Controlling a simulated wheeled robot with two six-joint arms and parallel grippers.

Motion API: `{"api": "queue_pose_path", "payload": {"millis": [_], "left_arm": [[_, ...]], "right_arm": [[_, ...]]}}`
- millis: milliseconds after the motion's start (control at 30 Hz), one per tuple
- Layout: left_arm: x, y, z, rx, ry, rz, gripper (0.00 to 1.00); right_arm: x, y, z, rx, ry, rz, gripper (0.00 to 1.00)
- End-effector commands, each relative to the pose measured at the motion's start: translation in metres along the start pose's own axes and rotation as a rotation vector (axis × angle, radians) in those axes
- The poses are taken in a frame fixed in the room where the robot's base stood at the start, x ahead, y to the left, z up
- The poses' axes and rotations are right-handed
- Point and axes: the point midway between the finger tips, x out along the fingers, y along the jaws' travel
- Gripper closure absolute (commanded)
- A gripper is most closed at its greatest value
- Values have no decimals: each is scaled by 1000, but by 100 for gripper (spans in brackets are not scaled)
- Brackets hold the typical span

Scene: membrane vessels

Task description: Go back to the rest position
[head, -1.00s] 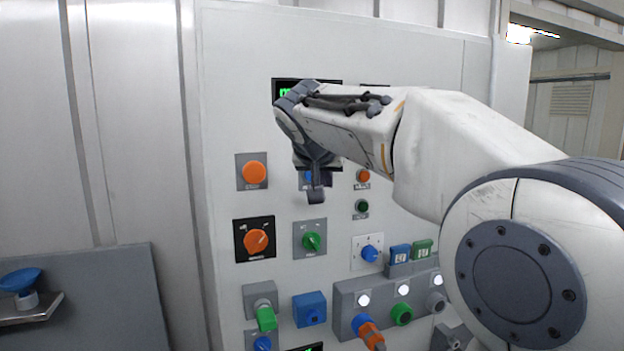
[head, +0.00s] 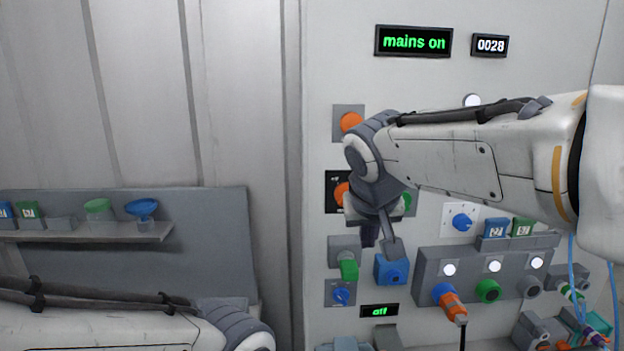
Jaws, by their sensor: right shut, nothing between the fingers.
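My right gripper (head: 381,243) points down in front of the upright control panel (head: 345,70). It is shut and empty, just above a blue box-shaped fitting (head: 391,270); I cannot tell whether it touches it. My right arm comes in from the right and hides part of the panel, including most of the lower orange knob (head: 342,191) and the green knob (head: 409,201). My left arm shows at the bottom left, and its gripper is outside the picture.
The panel display (head: 413,42) reads "mains on", and a counter (head: 490,45) reads 0028. An orange button (head: 350,122) is at the panel's left. A socket block (head: 425,262) holds an orange plug (head: 453,305). A shelf (head: 90,233) at left carries small items.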

Motion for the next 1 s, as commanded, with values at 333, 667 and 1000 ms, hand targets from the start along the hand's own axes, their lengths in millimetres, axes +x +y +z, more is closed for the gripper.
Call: {"api": "queue_pose_path", "payload": {"millis": [333,667,1000], "left_arm": [[24,-2,1,1,0,0,12],[29,-2,2,1,0,0,12],[29,-2,2,1,0,0,12]], "right_arm": [[31,-74,241,-450,-363,-284,100],[30,-73,320,-582,-475,-371,100],[30,-73,320,-582,-475,-371,100]]}}
